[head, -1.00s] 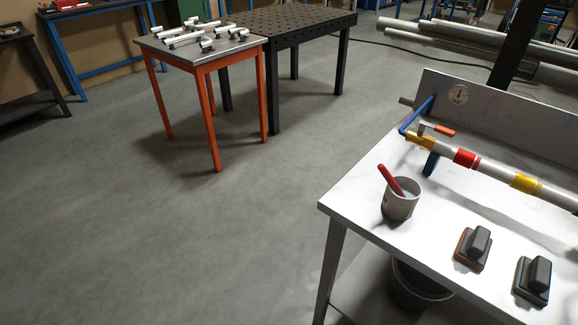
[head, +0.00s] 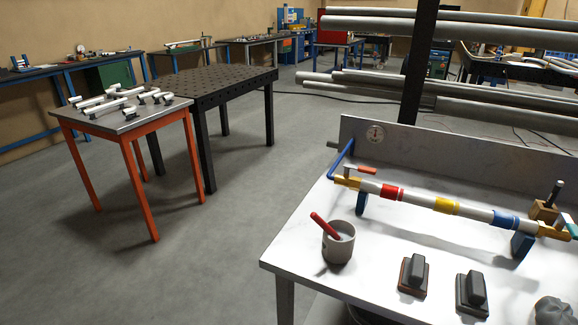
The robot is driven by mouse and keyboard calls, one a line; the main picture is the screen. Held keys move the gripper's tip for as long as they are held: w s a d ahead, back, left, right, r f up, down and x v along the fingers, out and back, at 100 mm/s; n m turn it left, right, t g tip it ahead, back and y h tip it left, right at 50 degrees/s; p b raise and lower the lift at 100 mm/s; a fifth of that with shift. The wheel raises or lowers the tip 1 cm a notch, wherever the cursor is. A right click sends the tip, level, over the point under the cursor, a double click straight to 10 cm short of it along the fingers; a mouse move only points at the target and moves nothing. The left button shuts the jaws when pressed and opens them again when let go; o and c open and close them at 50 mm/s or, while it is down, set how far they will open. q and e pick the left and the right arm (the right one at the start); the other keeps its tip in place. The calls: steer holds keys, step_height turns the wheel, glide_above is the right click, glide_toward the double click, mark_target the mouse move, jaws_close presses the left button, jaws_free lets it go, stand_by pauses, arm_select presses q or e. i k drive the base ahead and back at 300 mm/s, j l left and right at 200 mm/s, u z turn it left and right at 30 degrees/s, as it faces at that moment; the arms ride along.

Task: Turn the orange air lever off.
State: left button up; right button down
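The orange air lever (head: 361,169) sits on the valve at the left end of a pipe (head: 421,199), which is banded in red, yellow and blue. The lever appears to lie roughly in line with the pipe, pointing right. A blue hose (head: 341,160) bends down from the back panel to this end. The pipe rests on blue supports (head: 361,203) above the white bench (head: 300,238). Neither of my grippers shows in the head view.
A cup with a red-handled tool (head: 338,249) stands on the bench near its left corner. Two dark brush-like blocks (head: 413,276) lie in front of the pipe. An orange-legged table (head: 118,121) stands left, with open floor between.

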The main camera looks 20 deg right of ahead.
mark_target(364, 169)
steer(key=k+l+z, duration=0.1)
steer(key=z, duration=1)
steer(key=i+l+u, duration=0.2)
steer(key=k+j, duration=0.05)
steer(key=k, duration=0.05)
